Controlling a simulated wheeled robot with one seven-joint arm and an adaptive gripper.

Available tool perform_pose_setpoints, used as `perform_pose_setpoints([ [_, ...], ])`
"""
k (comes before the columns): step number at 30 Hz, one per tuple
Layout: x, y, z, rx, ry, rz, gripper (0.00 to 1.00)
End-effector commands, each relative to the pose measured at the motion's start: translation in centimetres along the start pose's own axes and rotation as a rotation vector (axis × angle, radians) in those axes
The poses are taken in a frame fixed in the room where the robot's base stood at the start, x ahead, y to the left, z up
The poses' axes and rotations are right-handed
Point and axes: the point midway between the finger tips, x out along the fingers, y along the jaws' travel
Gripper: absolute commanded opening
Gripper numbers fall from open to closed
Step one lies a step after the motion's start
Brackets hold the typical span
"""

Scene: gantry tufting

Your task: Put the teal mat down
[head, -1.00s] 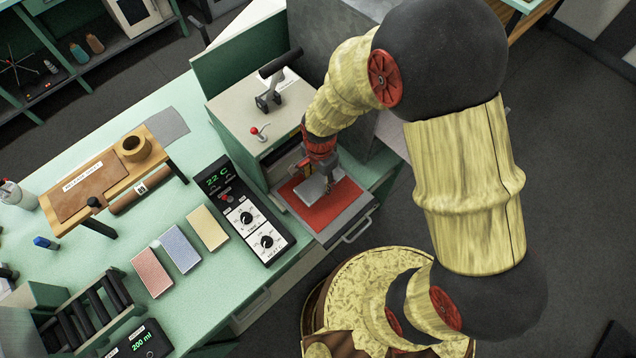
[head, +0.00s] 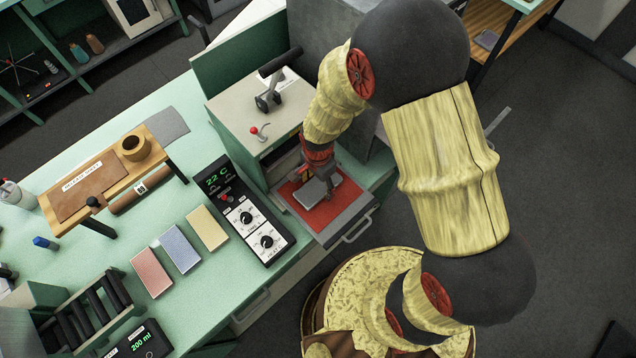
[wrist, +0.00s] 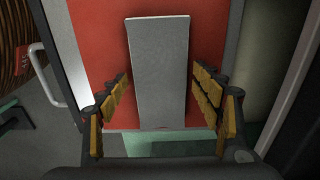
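I cannot make out a teal mat in either view. A flat grey slab (head: 321,191) lies on a red pad (head: 304,203) in the grey drawer-like tray (head: 344,226) at the front of the press-like cabinet. In the wrist view the slab (wrist: 160,65) lies lengthwise on the red surface (wrist: 100,45). My gripper (wrist: 164,80) is open, with one finger on each side of the slab and a small gap visible on both sides. In the head view my gripper (head: 328,186) is low over the slab and hides part of it.
The cabinet (head: 262,110) with its red-knobbed lever stands behind the tray. A black control box (head: 240,212) stands to the left, beside yellow (head: 208,228), blue (head: 180,248) and red (head: 152,272) tiles. The tray handle (wrist: 50,75) sticks out at left.

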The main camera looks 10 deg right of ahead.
Motion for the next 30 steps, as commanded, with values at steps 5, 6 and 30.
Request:
perform_pose_setpoints([
  [5,0.0,0.0,0.0,0.000,0.000,0.000,0.70],
  [6,0.0,0.0,0.0,0.000,0.000,0.000,0.70],
  [30,-10.7,-0.1,0.0,0.000,0.001,-0.003,0.70],
])
